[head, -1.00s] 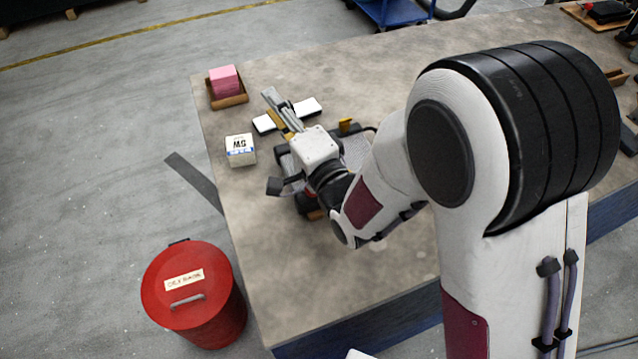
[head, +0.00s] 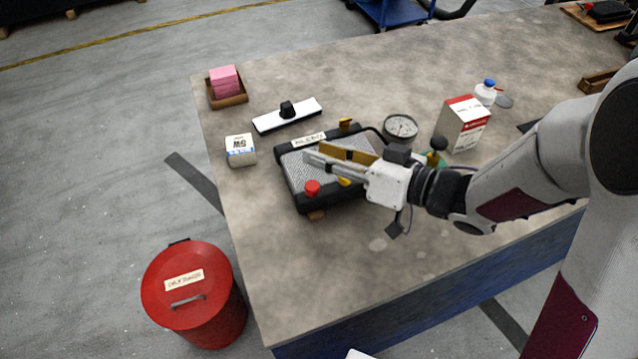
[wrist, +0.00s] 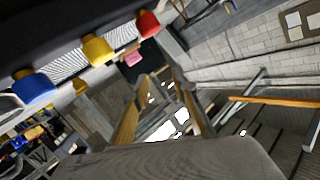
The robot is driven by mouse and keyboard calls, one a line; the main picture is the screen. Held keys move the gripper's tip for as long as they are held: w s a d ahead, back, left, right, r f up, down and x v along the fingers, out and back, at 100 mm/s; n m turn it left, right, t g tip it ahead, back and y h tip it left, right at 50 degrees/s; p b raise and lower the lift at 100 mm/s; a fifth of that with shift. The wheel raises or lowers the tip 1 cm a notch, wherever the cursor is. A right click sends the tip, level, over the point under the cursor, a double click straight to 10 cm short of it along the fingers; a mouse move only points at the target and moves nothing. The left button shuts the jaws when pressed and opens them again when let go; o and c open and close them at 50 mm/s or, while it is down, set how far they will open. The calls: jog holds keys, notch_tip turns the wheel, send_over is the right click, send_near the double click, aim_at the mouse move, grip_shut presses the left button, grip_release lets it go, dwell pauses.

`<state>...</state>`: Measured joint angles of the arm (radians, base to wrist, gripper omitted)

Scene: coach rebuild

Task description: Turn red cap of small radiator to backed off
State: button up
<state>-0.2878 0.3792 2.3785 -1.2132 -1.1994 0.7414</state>
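The small radiator (head: 292,168), a black-framed block with a grey mesh core, lies on the grey table in the head view. Its red cap (head: 312,187) sits at the near edge, with a yellow cap (head: 344,181) to its right. In the wrist view the red cap (wrist: 148,24) is at top centre, then the yellow cap (wrist: 97,50) and a blue cap (wrist: 35,87) toward the left. My gripper (head: 316,152) is over the radiator, pointing left, apart from the red cap. Its fingers (wrist: 160,80) are spread with nothing between them. The gripper hides part of the core and right side.
A round gauge (head: 400,128) stands behind the gripper, with a red-and-white box (head: 463,125) and a bottle (head: 486,92) to the right. A white bar with a black knob (head: 287,110) and a small white box (head: 240,150) lie left. The table's near part is clear.

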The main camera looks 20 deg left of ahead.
aim_at(315, 186)
jog(key=s+d+f+n+g+h, duration=0.2)
jog(key=s+d+f+n, duration=0.1)
jog(key=d+n, duration=0.2)
jog(key=shift+d+n, duration=0.4)
jog(key=shift+d, duration=0.65)
jog(key=shift+a+f, duration=0.1)
jog(key=shift+a, duration=0.05)
jog(key=shift+x, duration=3.75)
grip_shut()
